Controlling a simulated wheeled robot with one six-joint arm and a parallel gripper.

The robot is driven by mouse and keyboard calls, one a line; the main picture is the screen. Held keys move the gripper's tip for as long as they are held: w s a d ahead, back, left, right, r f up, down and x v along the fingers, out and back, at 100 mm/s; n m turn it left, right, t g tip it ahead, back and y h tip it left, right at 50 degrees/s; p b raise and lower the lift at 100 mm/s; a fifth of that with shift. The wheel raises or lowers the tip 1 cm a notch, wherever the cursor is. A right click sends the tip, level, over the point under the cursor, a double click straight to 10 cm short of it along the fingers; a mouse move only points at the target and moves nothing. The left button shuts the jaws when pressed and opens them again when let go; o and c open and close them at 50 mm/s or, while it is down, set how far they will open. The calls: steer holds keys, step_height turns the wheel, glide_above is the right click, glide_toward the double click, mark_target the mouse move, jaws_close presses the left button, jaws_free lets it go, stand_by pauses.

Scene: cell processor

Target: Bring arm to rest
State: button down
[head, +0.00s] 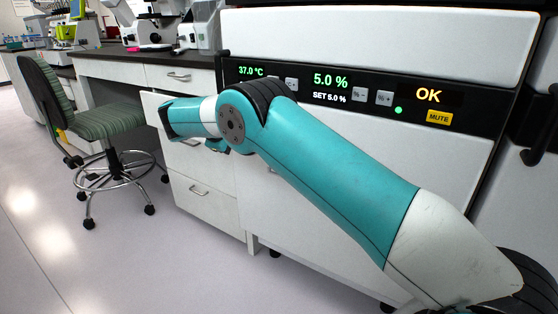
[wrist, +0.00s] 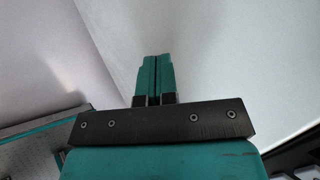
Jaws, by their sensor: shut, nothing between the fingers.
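My teal and white arm (head: 335,185) reaches across the head view from the lower right toward the upper left, in front of the white cell processor (head: 360,55). My gripper (wrist: 157,62) shows in the wrist view with its two teal fingers together, shut and empty. A pale, plain surface fills the area beyond the fingertips; I cannot tell how far off it is. In the head view the fingers cannot be made out behind the arm's far end.
The processor's black panel (head: 440,106) shows 37.0 °C, 5.0 % and OK. A white drawer cabinet (head: 205,202) stands behind the arm's far end. A green striped chair (head: 110,121) stands at left. A bench (head: 130,60) holds lab instruments. Floor at lower left is clear.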

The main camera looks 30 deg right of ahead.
steer(key=s+a+r+n+y+p, duration=0.1)
steer(key=s+a+r+n+y, duration=0.15)
steer(key=r+n, duration=0.3)
steer(key=s+a+r+n+y+p, duration=0.1)
steer(key=s+a+r+n, duration=0.3)
steer(key=r, duration=0.2)
steer(key=s+a+n+g+y, duration=0.35)
steer(key=s+n, duration=0.95)
steer(key=s, duration=0.8)
steer(key=s+a+n+g+y, duration=0.25)
steer(key=s+n+y, duration=0.25)
steer(key=s+n, duration=1.25)
steer(key=s+r+m+p, duration=0.1)
steer(key=r+p, duration=1.2)
steer(key=s+r+m+t+p, duration=0.1)
steer(key=s+r+m+p, duration=0.1)
steer(key=r+p, duration=1.1)
steer(key=shift+s+a+m, duration=0.15)
steer(key=shift+m, duration=0.15)
